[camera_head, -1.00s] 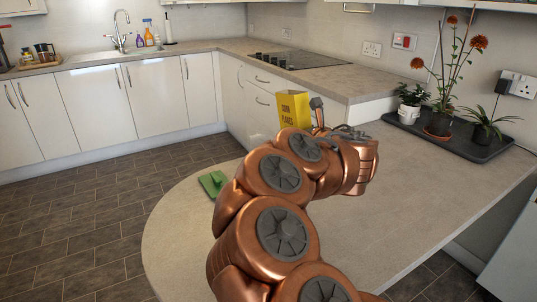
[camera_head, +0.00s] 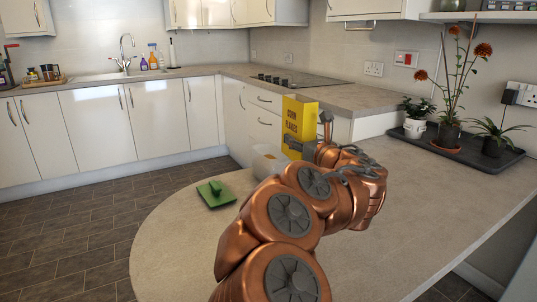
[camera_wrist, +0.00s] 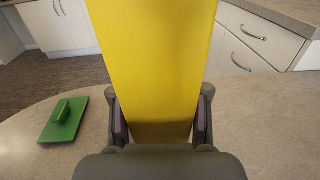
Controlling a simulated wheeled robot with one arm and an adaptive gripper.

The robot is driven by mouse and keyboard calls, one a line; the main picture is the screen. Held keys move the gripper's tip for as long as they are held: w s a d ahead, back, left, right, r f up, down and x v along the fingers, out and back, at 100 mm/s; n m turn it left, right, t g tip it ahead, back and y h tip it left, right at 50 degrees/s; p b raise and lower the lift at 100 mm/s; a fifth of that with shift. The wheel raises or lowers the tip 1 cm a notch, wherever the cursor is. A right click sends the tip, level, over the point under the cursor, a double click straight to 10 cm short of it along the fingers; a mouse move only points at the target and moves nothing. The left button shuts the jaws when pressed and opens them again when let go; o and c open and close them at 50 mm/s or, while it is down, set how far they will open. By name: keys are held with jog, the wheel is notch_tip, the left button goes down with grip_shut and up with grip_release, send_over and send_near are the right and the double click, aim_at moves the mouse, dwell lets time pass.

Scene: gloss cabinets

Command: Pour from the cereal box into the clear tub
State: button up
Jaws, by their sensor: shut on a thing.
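The yellow cereal box (camera_head: 293,121), marked "CORN FLAKES", stands about upright in my gripper (camera_head: 303,147) above the worktop. In the wrist view the box (camera_wrist: 152,60) fills the middle, with one finger of my gripper (camera_wrist: 160,122) against each side. A pale, see-through shape that looks like the clear tub (camera_head: 266,160) stands on the worktop just left of and below the box in the head view. My arm hides much of it, and I cannot make it out in the wrist view. I cannot tell what is inside it.
A green square piece with a raised handle (camera_head: 216,193) lies on the worktop (camera_head: 185,245) left of the tub; it also shows in the wrist view (camera_wrist: 64,120). A dark tray (camera_head: 480,156) with potted plants is at the right. The worktop's front left is clear.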

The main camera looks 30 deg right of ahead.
jog(key=shift+r, duration=0.1)
jog(key=shift+r+p, duration=0.95)
jog(key=shift+r, duration=0.45)
